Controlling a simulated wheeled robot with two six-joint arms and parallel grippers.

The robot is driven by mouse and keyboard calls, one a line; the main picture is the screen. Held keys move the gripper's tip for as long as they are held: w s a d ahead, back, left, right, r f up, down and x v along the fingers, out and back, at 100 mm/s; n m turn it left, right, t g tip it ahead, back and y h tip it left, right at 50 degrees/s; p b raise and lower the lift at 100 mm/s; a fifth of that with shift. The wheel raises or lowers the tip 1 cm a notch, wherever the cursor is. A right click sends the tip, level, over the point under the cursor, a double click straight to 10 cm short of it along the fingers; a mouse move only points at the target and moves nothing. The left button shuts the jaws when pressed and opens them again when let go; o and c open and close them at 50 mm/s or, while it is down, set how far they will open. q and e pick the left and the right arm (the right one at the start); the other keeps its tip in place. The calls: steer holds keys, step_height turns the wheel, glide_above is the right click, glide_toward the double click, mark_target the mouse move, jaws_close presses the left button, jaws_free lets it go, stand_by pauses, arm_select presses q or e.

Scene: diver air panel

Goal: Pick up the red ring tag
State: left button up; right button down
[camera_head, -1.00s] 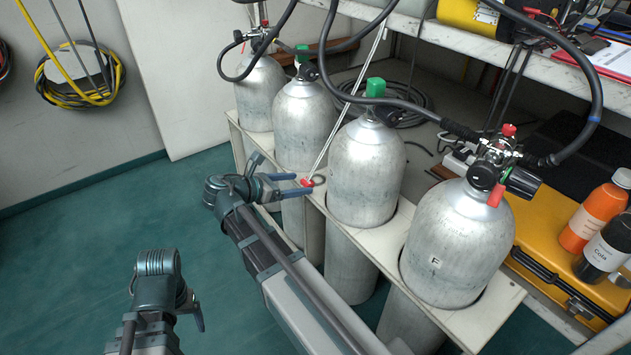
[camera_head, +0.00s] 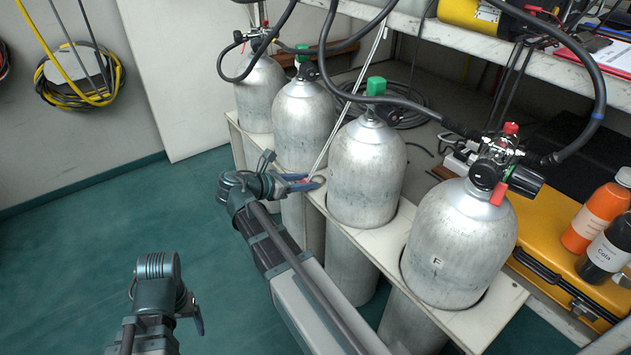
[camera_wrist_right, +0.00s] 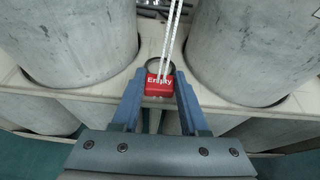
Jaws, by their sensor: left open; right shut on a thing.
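The red ring tag (camera_wrist_right: 158,86), marked "Empty", is between the two blue fingers of my right gripper (camera_wrist_right: 159,92) in the right wrist view, with its dark ring beyond it. In the head view my right gripper (camera_head: 297,183) is shut on the tag at the cylinder rack's edge, and only a bit of red (camera_head: 303,180) shows there. I cannot tell whether the tag is clear of the rack. My left gripper (camera_head: 198,318) is low at the left over the floor, away from the tag, and its fingers are mostly hidden.
Several grey cylinders (camera_head: 367,170) stand in a pale rack (camera_head: 480,325). Black hoses (camera_head: 440,115) arch above. A yellow case (camera_head: 545,250) and bottles stand at the right. Green floor (camera_head: 90,260) is free at the left.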

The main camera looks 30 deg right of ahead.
steer(key=shift+r, duration=0.1)
steer(key=shift+r+p, duration=0.45)
steer(key=shift+p, duration=0.15)
step_height(320, 180, up, 3)
steer(key=p, duration=0.2)
steer(key=shift+p, duration=0.4)
steer(key=s+a+p, duration=0.1)
steer(key=s+a, duration=0.9)
steer(key=s, duration=0.1)
steer(key=shift+s+a+r, duration=0.4)
steer(key=shift+r, duration=0.05)
